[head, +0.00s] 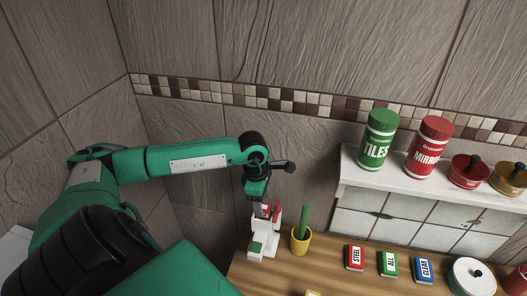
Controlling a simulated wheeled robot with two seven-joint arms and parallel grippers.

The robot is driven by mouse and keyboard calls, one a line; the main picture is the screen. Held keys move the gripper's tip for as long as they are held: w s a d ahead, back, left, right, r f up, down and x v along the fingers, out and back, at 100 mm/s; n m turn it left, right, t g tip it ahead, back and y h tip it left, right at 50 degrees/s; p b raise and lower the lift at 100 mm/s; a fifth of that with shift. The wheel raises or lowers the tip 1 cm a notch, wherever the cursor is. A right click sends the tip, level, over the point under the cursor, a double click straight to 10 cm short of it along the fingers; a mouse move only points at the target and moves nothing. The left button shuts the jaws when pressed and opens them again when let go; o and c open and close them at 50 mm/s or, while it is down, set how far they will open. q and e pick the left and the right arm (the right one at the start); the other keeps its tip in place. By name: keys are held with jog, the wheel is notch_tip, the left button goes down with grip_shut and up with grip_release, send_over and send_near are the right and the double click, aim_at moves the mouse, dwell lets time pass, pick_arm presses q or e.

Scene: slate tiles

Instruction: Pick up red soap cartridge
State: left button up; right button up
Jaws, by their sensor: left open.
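My left gripper (263,203) points down above a white stand (254,251) at the left end of the wooden counter. It is open. A small red piece (265,211), which may be the red soap cartridge, shows at the fingertips, at the top of the stand. I cannot tell whether the fingers touch it. A green block (257,247) is on the front of the stand. A red box marked STEEL (355,257) lies on the counter to the right. My right gripper is out of view.
A yellow pot (300,241) with a green stick stands close right of the stand. A green ALL box (389,264), a blue CLEAR box (424,269) and a white lidded pot (472,278) are farther right. A cabinet (424,192) carries several containers. Tiled walls stand close behind.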

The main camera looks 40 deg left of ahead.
pick_arm(q)
jog(key=shift+w+d+f+p, duration=0.15)
jog(key=shift+f+p, duration=0.35)
jog(key=shift+f, duration=0.9)
grip_shut()
jog(key=shift+r, duration=0.1)
